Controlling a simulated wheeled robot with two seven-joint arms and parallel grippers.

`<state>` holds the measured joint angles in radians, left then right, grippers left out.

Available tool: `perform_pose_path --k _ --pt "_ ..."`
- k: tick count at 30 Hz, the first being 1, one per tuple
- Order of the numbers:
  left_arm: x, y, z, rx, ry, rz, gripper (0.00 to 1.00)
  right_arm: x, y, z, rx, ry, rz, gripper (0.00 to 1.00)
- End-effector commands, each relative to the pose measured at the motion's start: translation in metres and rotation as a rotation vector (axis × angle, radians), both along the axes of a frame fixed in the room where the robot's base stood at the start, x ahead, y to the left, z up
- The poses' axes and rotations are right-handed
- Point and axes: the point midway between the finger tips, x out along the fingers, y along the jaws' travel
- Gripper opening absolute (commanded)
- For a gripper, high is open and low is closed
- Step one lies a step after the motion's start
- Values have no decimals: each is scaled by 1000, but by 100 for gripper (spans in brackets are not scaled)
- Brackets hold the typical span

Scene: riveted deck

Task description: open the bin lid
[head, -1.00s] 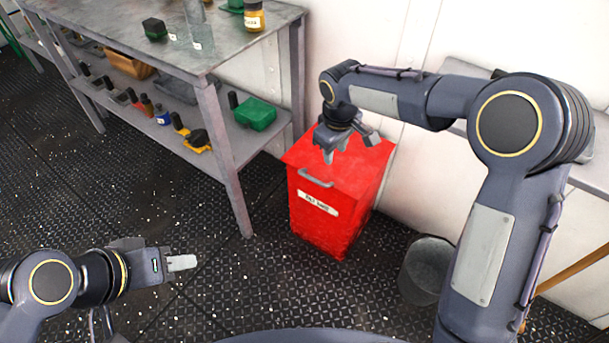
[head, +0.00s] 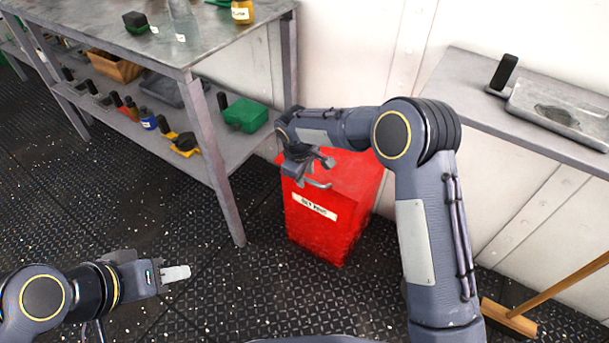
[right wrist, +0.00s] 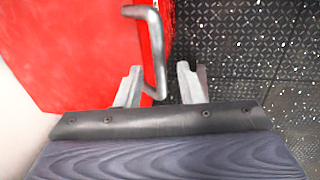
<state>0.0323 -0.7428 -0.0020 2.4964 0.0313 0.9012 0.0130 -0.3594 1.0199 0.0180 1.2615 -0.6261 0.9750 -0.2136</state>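The red bin (head: 315,235) stands on the deck right of the workbench, a white label on its front. Its lid (head: 355,178) is shut. The grey lid handle (head: 319,184) sits at the lid's front edge; it also shows in the right wrist view (right wrist: 157,55). My right gripper (head: 312,172) is at the handle. In the right wrist view its fingers (right wrist: 158,80) are apart, with the handle's bar between them; I see a gap to the right finger. I cannot tell whether the left one touches. My left gripper (head: 176,273) is away at lower left, its finger gap hidden.
The workbench (head: 205,75), with several items on its top and lower shelf, stands left of the bin; its leg (head: 225,190) is close to it. A wall shelf (head: 470,85) and a broom (head: 555,290) are at right. Bare deck (head: 230,300) lies in front.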

Motion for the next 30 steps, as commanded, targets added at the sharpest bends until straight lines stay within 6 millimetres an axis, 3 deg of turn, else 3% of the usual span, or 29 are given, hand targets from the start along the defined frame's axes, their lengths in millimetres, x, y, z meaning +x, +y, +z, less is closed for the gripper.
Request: perform_pose_path --k 7,15,25,30 --pt "0 0 0 0 0 0 36 0 0 -1 0 0 -1 33" --pt "0 0 0 0 0 0 36 0 0 0 1 1 -1 0" --pt "0 0 3 0 0 0 36 0 -1 2 3 4 -1 0" --pt "0 0 22 0 0 0 36 2 -2 18 22 31 -3 0"
